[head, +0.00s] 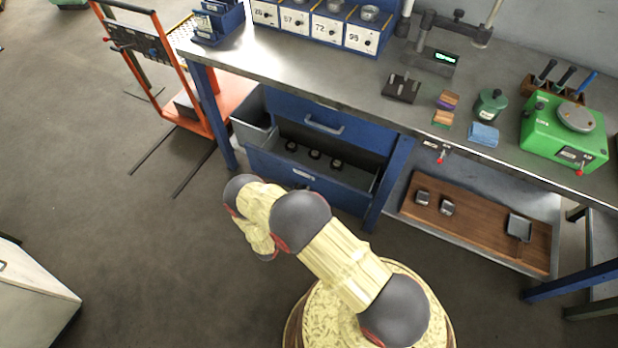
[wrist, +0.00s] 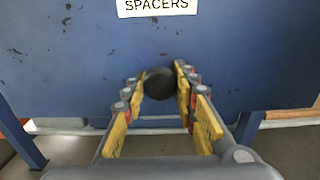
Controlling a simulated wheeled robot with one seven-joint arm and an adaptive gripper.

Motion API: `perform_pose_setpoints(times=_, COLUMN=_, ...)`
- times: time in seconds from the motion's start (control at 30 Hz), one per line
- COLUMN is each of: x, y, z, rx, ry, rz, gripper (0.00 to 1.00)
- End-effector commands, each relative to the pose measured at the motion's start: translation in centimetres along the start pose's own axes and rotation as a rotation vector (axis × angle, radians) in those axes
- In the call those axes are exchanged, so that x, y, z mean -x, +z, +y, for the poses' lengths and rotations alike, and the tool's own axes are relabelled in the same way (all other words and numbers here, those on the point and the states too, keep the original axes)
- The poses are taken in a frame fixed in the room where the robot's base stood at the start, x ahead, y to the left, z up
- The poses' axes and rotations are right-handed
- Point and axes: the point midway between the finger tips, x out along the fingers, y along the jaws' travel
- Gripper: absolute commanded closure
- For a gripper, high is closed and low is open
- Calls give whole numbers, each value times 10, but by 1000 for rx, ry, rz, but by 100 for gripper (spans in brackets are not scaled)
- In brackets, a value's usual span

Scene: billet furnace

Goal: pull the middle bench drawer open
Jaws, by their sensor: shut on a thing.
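The middle bench drawer (head: 334,193) is blue and stands partly open below a shut upper drawer (head: 300,112). Several dark round parts (head: 315,154) lie inside it. In the wrist view a blue drawer front (wrist: 240,60) fills the picture, with a white label reading SPACERS (wrist: 157,7). A dark round knob (wrist: 159,88) sits below the label. My gripper (wrist: 158,78) has its yellow-padded fingers on both sides of the knob and is shut on it. In the head view my arm hides the gripper.
A blue bench leg (head: 391,180) and a low shelf with a wooden board (head: 470,222) are to the right. Open floor lies in front and left.

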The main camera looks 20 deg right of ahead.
Motion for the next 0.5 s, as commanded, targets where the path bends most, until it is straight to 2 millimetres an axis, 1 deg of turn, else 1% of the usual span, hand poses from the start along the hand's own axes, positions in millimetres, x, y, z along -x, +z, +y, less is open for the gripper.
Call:
perform_pose_setpoints(times=0.03, x=16, y=-1, z=1, rx=3, ry=7, rz=1, gripper=100)
perform_pose_setpoints(times=0.2, x=58, y=-1, z=1, rx=1, ry=5, rz=0, gripper=100)
perform_pose_setpoints(times=0.3, x=79, y=-1, z=1, rx=2, ry=5, rz=0, gripper=100)
perform_pose_setpoints(times=0.5, x=108, y=-1, z=0, rx=1, ry=2, rz=1, gripper=100)
